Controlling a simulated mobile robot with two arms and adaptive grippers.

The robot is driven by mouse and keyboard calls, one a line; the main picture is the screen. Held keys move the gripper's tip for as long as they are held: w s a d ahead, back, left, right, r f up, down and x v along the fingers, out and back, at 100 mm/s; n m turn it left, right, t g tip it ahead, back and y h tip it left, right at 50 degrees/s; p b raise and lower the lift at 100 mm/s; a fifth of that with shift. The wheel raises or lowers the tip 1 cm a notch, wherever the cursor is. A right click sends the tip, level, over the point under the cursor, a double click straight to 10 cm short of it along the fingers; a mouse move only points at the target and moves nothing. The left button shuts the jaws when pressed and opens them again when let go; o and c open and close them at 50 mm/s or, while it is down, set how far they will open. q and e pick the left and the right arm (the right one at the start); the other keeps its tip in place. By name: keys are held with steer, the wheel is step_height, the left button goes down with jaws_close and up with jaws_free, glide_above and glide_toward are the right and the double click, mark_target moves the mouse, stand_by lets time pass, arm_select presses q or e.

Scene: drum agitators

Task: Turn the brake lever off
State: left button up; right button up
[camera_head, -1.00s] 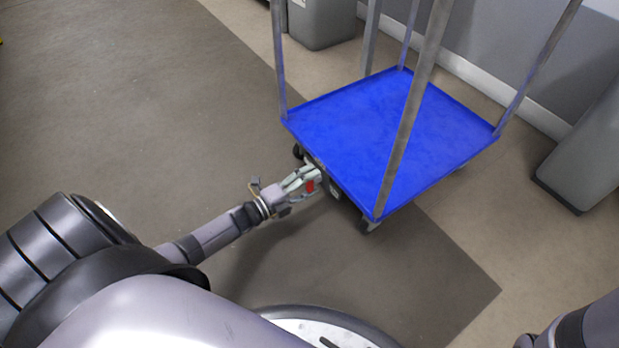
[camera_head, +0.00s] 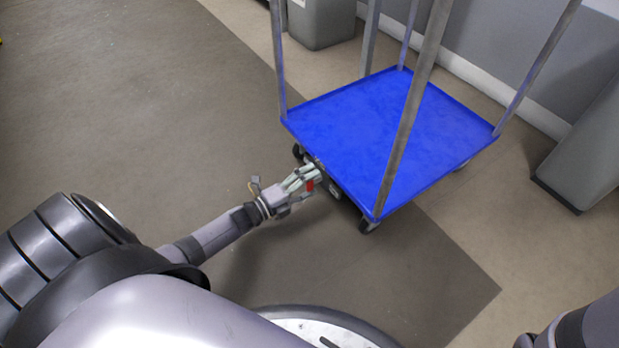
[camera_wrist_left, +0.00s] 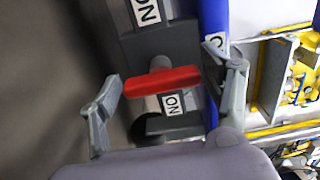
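The red brake lever (camera_wrist_left: 162,79) is on the near edge of the blue cart (camera_head: 345,117). In the left wrist view it lies crosswise between the two spread fingers of my left gripper (camera_wrist_left: 165,82). A gap shows at the left finger; I cannot tell whether the right finger touches the lever. My right gripper is out of view.
The cart has tall metal posts (camera_head: 408,120) and wheels (camera_head: 369,226). Grey bins stand behind it (camera_head: 320,22) and at right (camera_head: 585,150). The floor (camera_head: 150,110) left of the cart is clear.

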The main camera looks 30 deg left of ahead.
arm_select(q)
steer(key=shift+o, duration=0.5)
steer(key=v, duration=1.2)
